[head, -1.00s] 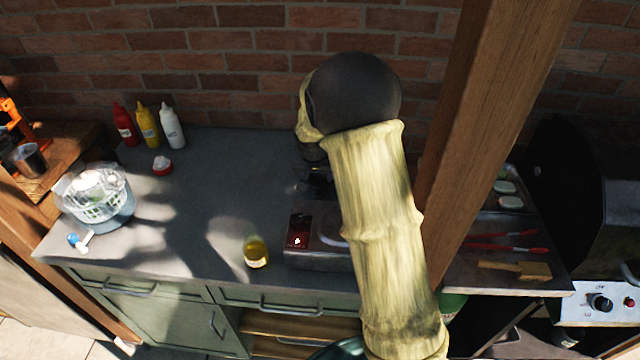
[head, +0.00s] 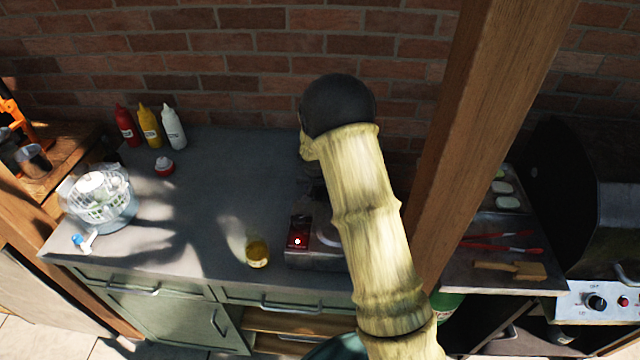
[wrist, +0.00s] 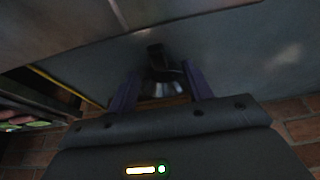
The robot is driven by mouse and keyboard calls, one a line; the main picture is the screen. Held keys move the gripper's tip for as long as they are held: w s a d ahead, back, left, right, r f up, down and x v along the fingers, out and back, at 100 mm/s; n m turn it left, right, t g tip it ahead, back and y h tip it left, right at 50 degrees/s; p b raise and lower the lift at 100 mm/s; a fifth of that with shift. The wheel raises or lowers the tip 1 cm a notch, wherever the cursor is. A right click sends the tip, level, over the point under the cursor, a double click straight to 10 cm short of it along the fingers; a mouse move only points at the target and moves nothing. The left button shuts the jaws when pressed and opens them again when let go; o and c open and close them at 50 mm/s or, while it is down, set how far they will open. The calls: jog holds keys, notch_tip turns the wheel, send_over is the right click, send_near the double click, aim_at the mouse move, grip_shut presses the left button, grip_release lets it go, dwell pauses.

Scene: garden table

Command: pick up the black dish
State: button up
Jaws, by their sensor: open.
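My gripper (wrist: 161,84) shows in the wrist view with its two purple fingers spread apart. A small black object (wrist: 157,54) with a shiny, silvery part (wrist: 163,88) appears between and just beyond the fingers. It may be the black dish, but the picture is too dark to tell its shape. No contact with the fingers can be made out. In the head view my arm hides the gripper and most of the counter behind it, and no black dish can be clearly picked out there.
Sauce bottles (head: 149,125) and a salad spinner (head: 100,196) are farther left. A wooden post (head: 465,130) rises right of my arm.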

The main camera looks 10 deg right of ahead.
jog(key=shift+x, duration=1.1)
grip_shut()
